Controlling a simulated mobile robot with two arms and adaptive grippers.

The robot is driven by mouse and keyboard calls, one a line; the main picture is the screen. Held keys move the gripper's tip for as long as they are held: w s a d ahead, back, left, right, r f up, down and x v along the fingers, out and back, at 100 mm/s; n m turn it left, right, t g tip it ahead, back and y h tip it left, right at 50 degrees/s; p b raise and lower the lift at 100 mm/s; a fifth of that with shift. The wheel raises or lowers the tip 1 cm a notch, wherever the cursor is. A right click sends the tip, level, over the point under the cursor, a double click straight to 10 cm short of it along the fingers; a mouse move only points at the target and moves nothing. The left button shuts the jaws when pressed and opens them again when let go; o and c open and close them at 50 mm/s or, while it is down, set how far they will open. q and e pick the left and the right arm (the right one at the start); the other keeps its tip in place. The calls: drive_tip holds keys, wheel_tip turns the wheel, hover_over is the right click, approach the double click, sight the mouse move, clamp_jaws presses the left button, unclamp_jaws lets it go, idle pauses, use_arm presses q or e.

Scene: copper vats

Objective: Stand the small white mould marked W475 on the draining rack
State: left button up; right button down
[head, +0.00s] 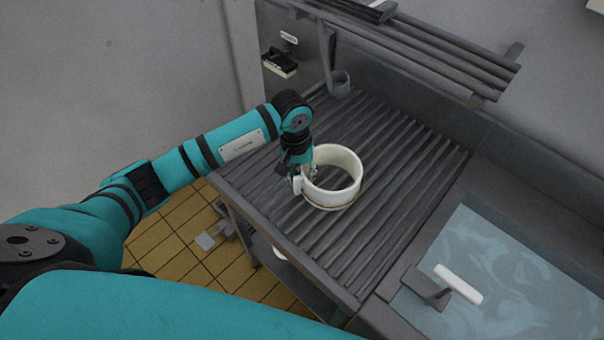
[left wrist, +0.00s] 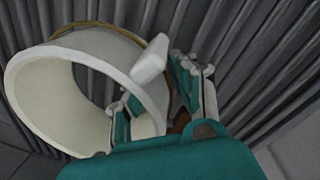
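The small white mould (head: 333,178) is an open ring with a thin brownish band near its base. It sits upright on the slats of the dark draining rack (head: 400,165); no marking is legible. The mould also shows large in the left wrist view (left wrist: 40,95), with a white tab (left wrist: 150,65) sticking out from its side. My left gripper (head: 303,178) is at the mould's left side. Its fingers are apart, one inside the ring and one outside, with the wall between them; I see no clear squeeze on it. My right gripper is out of view.
A sink of bluish water (head: 500,275) lies to the right, with a white bar on a grey bracket (head: 457,284) at its near edge. A slatted shelf (head: 420,45) overhangs the back. Rack slats right of the mould are clear.

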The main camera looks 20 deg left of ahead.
use_arm(q)
drive_tip(key=shift+r, duration=0.15)
drive_tip(key=r+b, duration=0.1)
drive_tip(key=r, duration=0.3)
drive_tip(key=r+b, duration=0.1)
drive_tip(key=r, duration=0.3)
drive_tip(key=a+r+b, duration=0.1)
drive_tip(key=r, duration=0.2)
drive_tip(key=shift+s+a+r+b, duration=0.1)
drive_tip(key=shift+s+r+b, duration=0.05)
drive_tip(key=shift+r+b, duration=0.25)
